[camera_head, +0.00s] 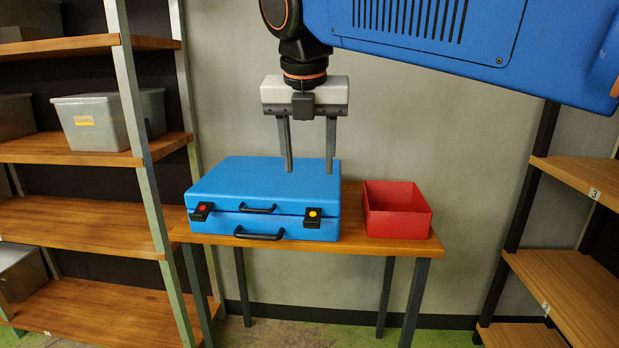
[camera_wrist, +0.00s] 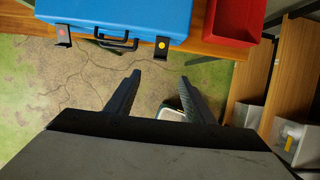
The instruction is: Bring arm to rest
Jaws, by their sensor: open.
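My gripper (camera_head: 309,165) points down, open and empty, with its two fingers apart. In the head view its fingertips appear in front of the lid of a blue case (camera_head: 240,188). In the wrist view my gripper (camera_wrist: 158,82) is over the floor on the near side of the table, and the blue case (camera_wrist: 125,14) is at the top. The case is closed, with black handles and two dark latches, one with a red dot (camera_head: 201,208) and one with a yellow dot (camera_head: 313,213). It lies on a wooden table (camera_head: 390,245).
A red open box (camera_head: 398,222) stands on the table right of the case. Wooden shelving (camera_head: 85,217) with a grey bin (camera_head: 95,125) is at the left. More shelving (camera_head: 570,285) is at the right. The floor (camera_wrist: 80,75) before the table looks mostly clear.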

